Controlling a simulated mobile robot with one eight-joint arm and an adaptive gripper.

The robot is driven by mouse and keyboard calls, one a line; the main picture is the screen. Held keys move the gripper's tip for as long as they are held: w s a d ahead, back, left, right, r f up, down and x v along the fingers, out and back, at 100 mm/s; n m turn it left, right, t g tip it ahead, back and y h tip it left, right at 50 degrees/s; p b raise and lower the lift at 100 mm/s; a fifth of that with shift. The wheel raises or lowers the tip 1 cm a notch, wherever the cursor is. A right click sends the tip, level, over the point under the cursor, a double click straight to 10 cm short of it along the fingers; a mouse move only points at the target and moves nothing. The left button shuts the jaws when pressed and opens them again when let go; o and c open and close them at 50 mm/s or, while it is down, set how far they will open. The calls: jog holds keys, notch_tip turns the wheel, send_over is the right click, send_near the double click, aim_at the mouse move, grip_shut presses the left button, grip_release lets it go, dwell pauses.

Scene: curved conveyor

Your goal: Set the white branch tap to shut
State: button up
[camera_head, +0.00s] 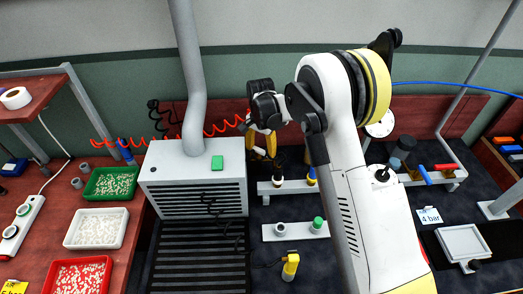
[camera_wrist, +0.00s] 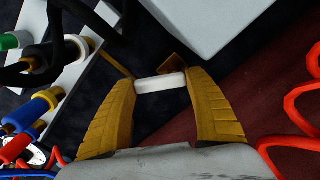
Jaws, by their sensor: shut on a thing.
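The handle lies crosswise between the fingertips. The rest of the tap is hidden, and I cannot tell its setting. In the head view the fingers and arm hide the white handle. A blue tap handle (camera_head: 424,174) and a red one (camera_head: 446,167) show to the right of my arm.
The grey vented box (camera_head: 190,178) stands close left of my gripper. A red coiled hose (camera_head: 222,131) runs behind it; coils also show in the wrist view (camera_wrist: 292,108). Coloured couplings (camera_wrist: 40,102) sit at left there. A gauge (camera_head: 380,125) is right of my arm.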

jog(key=m, duration=0.3)
jog(key=a+m+b, duration=0.1)
jog(key=m, duration=0.1)
jog(key=shift+s+m, duration=0.3)
jog(key=shift+s, duration=0.05)
jog(key=m, duration=0.2)
jog(key=a+m, duration=0.1)
jog(key=m, duration=0.2)
jog(key=shift+s+b, duration=0.15)
jog(key=shift+b, duration=0.2)
jog(key=shift+m, duration=0.3)
jog(key=o, duration=1.2)
jog(key=shift+c, duration=0.2)
notch_tip(320, 180, up, 12)
